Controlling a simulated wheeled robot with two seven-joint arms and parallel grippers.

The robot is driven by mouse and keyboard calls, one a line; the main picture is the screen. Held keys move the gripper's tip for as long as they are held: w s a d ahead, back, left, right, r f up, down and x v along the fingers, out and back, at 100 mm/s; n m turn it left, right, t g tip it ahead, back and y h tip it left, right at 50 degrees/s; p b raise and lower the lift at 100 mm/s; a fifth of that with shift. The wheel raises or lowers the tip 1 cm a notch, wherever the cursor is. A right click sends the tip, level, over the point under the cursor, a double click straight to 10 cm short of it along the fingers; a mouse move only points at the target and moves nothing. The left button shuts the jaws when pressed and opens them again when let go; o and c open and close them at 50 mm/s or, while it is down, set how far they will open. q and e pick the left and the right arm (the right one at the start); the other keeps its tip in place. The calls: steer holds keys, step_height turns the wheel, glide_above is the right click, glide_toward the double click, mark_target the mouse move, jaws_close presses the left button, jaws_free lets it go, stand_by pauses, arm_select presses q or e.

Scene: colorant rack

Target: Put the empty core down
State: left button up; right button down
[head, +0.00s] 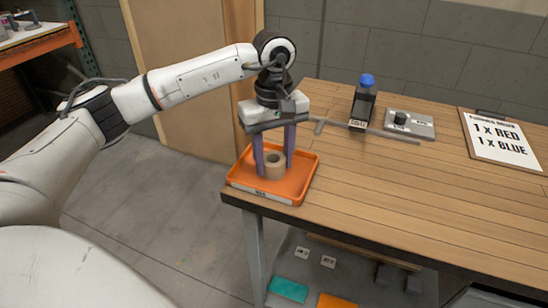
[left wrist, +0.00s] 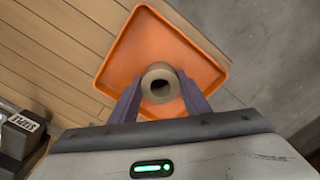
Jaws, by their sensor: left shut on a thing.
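The empty core (head: 275,166) is a short tan tube with an open hole. It also shows in the left wrist view (left wrist: 160,69), seen from above with its dark hole facing the camera. My left gripper (head: 273,168) points down and is shut on the core, one purple-grey finger on each side. The core is inside the outline of the orange tray (head: 301,191), which sits at the table's near left corner. I cannot tell whether the core's bottom touches the tray floor. The tray shows around the core in the left wrist view (left wrist: 118,60). My right gripper is not in view.
On the wooden table (head: 390,190), a dark dispenser with a blue cap (head: 363,103) stands behind the tray. A grey plate with a black knob (head: 409,124) and an order board (head: 503,140) lie to the right. A thin grey bar (head: 380,131) lies behind. The table's middle front is clear.

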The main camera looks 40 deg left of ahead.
arm_select(q)
steer(key=o, duration=1)
step_height(320, 180, up, 12)
stand_by(0.3)
